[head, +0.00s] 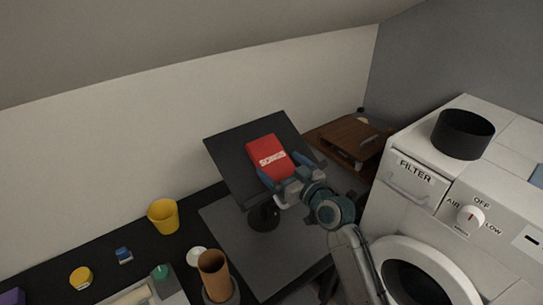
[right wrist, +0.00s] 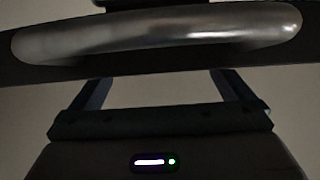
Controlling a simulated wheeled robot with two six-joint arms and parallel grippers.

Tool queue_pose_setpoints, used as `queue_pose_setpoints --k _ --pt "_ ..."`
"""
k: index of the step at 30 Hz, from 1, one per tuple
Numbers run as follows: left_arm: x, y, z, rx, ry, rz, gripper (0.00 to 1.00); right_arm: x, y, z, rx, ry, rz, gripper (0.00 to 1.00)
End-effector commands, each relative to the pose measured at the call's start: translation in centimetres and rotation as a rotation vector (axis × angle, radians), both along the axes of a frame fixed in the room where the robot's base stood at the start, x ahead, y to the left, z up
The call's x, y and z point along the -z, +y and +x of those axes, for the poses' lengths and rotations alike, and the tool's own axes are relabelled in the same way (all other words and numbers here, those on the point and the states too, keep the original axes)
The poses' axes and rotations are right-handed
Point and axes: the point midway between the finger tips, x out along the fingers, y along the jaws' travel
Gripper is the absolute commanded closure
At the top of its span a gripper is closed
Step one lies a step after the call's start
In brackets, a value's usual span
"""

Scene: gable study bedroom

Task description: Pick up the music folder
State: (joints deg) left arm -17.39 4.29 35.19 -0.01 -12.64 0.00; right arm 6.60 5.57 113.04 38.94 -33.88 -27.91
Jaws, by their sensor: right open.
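The music folder (head: 267,155) is a red, upright rectangle with white lettering reading SONGS. In the head view it leans on the tilted black desk of a music stand (head: 233,165). My right gripper (head: 279,165) is open at the folder's lower edge, its blue fingers spread to either side. Whether the fingers touch the folder cannot be told. In the right wrist view the two dark fingers (right wrist: 162,88) stand apart, with a pale surface between them; the folder cannot be made out there. My left gripper is not in view.
A white washing machine (head: 480,190) stands close on the right, a black pot (head: 463,134) on top. A brown wooden case (head: 350,140) lies behind my right arm. A yellow cup (head: 163,216) and a brown cylinder (head: 213,273) stand at the left. A metallic bar (right wrist: 160,32) crosses the wrist view.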

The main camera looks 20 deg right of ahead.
Motion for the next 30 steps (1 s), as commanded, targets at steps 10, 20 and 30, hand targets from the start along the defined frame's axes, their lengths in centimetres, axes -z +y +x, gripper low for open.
queue_pose_setpoints --k 10,20,30 --pt "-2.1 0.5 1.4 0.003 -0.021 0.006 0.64 -0.2 1.3 3.1 0.0 0.0 0.0 0.0" --pt "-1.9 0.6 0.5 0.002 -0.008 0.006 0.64 -0.2 1.2 3.0 0.0 0.0 -0.001 0.31" --pt "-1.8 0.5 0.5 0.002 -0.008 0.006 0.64 -0.4 1.2 3.0 0.0 -0.001 -0.001 0.42"
